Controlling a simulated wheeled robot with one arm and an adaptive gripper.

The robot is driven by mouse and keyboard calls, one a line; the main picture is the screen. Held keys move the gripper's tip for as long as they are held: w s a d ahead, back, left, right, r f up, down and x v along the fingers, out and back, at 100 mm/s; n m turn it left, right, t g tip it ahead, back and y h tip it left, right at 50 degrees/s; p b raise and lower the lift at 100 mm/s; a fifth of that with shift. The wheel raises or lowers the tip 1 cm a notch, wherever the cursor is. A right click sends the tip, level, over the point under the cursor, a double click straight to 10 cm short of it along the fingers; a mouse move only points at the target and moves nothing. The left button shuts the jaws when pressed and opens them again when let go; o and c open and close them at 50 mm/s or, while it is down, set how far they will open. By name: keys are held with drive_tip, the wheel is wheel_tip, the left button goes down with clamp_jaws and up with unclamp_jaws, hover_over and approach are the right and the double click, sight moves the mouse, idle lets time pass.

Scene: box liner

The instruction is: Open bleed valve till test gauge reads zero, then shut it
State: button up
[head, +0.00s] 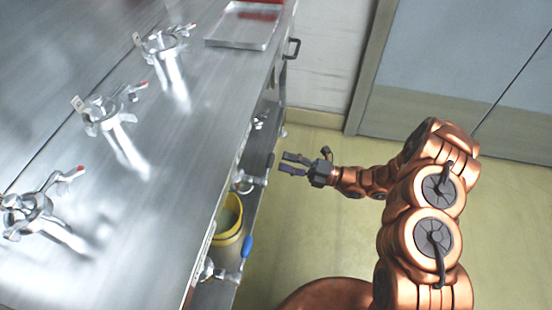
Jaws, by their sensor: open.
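My gripper (295,164) is open and empty, its dark fingers pointing left toward the front of the steel bench. It is over the floor, beside the bench edge and apart from it. Below the bench top, a valve with a blue lever (247,246) sits at the near end. Another valve with a dark lever (270,161) is farther along, close to the left of my fingertips. A small metal fitting (260,121) lies farther back. I cannot tell which of these is the bleed valve. No gauge face can be made out.
The steel bench (190,150) carries several tap-like fittings with red tips, such as one at the back (165,42). A steel tray (243,25) is at the far end. A yellow bucket (229,222) stands under the bench edge. The floor (325,225) on the right is clear.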

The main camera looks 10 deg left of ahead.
drive_tip(key=d+f, duration=0.1)
drive_tip(key=d, duration=0.5)
drive_tip(key=shift+d+f, duration=0.15)
drive_tip(key=shift+d, duration=0.15)
idle(0.3)
drive_tip(key=s+r+n+g+h, duration=0.9)
drive_tip(key=s+r+n, duration=0.85)
drive_tip(key=n, duration=0.35)
drive_tip(key=s+d+r+n+t+h, duration=0.2)
drive_tip(key=s+d+n+t+h, duration=0.1)
drive_tip(key=s+d+n+h, duration=0.55)
drive_tip(key=s+d+r+n+t+h, duration=0.25)
drive_tip(key=s+d+n+t, duration=0.35)
drive_tip(key=d, duration=0.5)
wheel_tip(320, 180, up, 12)
drive_tip(key=w+g+p, duration=0.1)
drive_tip(key=w+p, duration=0.1)
drive_tip(key=p, duration=1)
drive_tip(key=shift+d+g, duration=0.15)
drive_tip(key=shift+g, duration=0.25)
drive_tip(key=shift+n, duration=0.25)
